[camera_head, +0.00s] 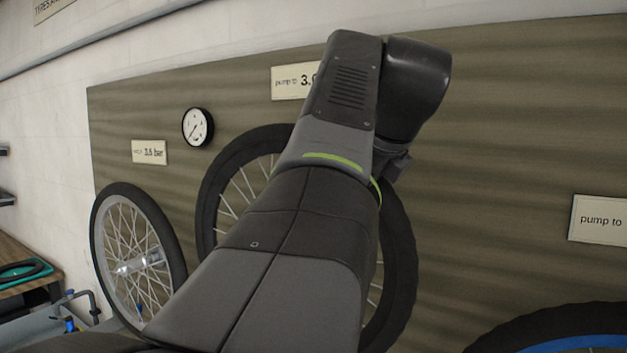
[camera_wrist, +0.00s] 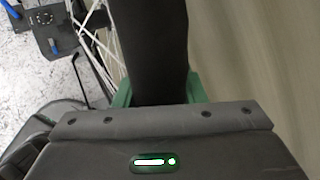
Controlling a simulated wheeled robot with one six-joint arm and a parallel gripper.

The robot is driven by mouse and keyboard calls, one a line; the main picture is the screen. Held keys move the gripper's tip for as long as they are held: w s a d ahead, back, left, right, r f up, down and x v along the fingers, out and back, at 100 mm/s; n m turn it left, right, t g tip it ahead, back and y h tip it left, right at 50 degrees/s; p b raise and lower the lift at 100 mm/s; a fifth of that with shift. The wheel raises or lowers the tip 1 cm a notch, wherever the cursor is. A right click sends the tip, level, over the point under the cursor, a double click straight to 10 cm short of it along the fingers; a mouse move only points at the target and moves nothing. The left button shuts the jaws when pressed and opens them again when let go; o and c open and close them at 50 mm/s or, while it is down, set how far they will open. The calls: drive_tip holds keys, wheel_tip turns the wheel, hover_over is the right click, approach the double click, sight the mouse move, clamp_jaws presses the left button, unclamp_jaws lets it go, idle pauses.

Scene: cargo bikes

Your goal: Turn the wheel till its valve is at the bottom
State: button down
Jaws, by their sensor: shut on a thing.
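The wheel with a black tyre (camera_head: 403,262) and pale spokes stands in front of the brown board, in the middle of the head view. My arm covers much of it, including its hub. In the wrist view the tyre (camera_wrist: 148,40) runs straight between the green fingers of my gripper (camera_wrist: 159,90), one on each side. My gripper is shut on the tyre. In the head view it is hidden behind my arm, near the wheel's upper right. I cannot see the valve in either view.
A smaller spoked wheel (camera_head: 137,258) stands at left and a blue-rimmed wheel (camera_head: 560,335) at lower right. A round gauge (camera_head: 198,127) and pressure signs (camera_head: 150,152) are on the board (camera_head: 500,130). A bench (camera_head: 25,270) with a green tray is at far left.

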drive_tip(key=shift+d+f, duration=0.1)
idle(0.3)
drive_tip(key=c, duration=0.9)
unclamp_jaws()
drive_tip(key=v, duration=1.4)
drive_tip(key=shift+p, duration=0.4)
drive_tip(key=shift+w+f, duration=0.1)
drive_tip(key=x, duration=1.3)
drive_tip(key=shift+w+f+b, duration=0.25)
drive_tip(key=shift+b, duration=0.15)
